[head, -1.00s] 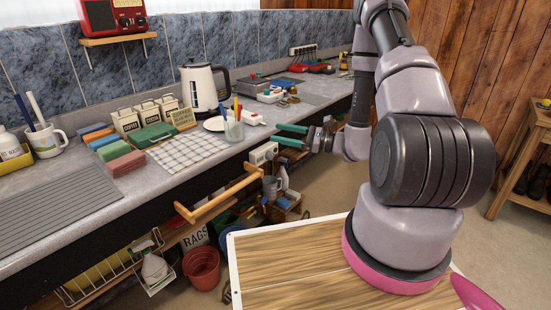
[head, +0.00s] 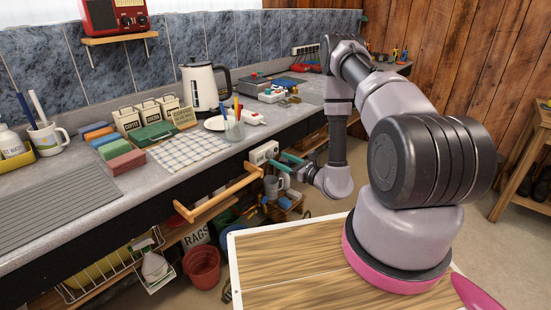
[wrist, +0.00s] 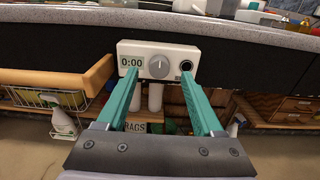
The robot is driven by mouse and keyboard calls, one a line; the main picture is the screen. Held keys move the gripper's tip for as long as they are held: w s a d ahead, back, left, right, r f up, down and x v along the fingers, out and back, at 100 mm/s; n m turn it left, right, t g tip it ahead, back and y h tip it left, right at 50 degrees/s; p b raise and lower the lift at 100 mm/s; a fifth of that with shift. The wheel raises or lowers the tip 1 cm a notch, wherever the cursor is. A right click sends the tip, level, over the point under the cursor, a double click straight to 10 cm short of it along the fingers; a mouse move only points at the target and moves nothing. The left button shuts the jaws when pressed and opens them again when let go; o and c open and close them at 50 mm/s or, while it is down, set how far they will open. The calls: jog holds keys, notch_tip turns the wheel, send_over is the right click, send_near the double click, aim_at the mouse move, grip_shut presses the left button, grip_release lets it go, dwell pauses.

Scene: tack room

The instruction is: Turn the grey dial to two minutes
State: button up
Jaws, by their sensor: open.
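The white timer box (head: 263,152) is fixed at the front edge of the counter. In the wrist view the timer (wrist: 150,48) faces me, with a display (wrist: 131,61) reading 0:00 at left. The grey dial (wrist: 159,66) is in the middle, with its pale mark pointing up, and a round black knob or socket (wrist: 186,66) is at right. My gripper (wrist: 159,80) is open and empty, its green fingers pointing at the timer, one on each side of the dial. In the head view my gripper (head: 287,163) is just in front of the timer; contact cannot be told.
A wooden rail (head: 222,196) juts from the counter front left of the timer. A glass with pens (head: 234,127) and a checked cloth (head: 188,151) lie on the counter above.

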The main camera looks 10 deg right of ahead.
aim_at(272, 156)
jog(key=shift+x, duration=1.6)
jog(key=shift+c, duration=0.2)
grip_shut()
